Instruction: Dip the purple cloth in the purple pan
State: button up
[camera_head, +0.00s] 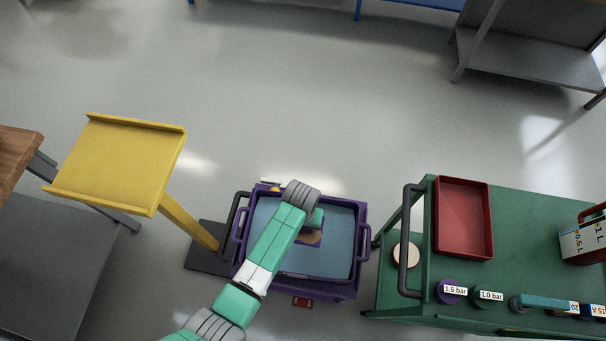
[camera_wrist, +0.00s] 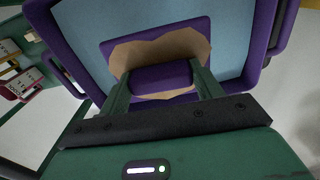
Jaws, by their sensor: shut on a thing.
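The purple pan (camera_head: 362,235) has a raised rim, side handles and a flat blue inside. In the wrist view its rim (camera_wrist: 266,60) frames the blue area. My gripper (camera_wrist: 162,78) has its two green fingers shut on the purple block-like grip of the cloth (camera_wrist: 160,76). Around this grip lies a tan, uneven-edged patch, with a flat purple square under it. In the head view the cloth (camera_head: 310,237) shows as a small tan and purple patch over the pan's middle, partly hidden by my arm. I cannot tell whether it touches the blue surface.
A yellow tilted stand (camera_head: 120,160) is left of the pan. A green cart (camera_head: 530,220) on the right carries a red tray (camera_head: 463,215), labelled caps and a container. A grey shelf unit (camera_head: 530,65) stands at the back right. The floor behind the pan is clear.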

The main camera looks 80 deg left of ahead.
notch_tip(320, 180, down, 4)
jog(key=b, duration=0.3)
jog(key=shift+b, duration=0.4)
notch_tip(320, 180, down, 6)
jog(key=b, duration=0.4)
jog(key=shift+f, duration=0.25)
jog(key=shift+r, duration=0.1)
jog(key=shift+r+p, duration=0.65)
jog(key=shift+p, duration=0.2)
jog(key=shift+f, duration=0.25)
jog(key=shift+f+b, duration=0.35)
jog(key=shift+f, duration=0.1)
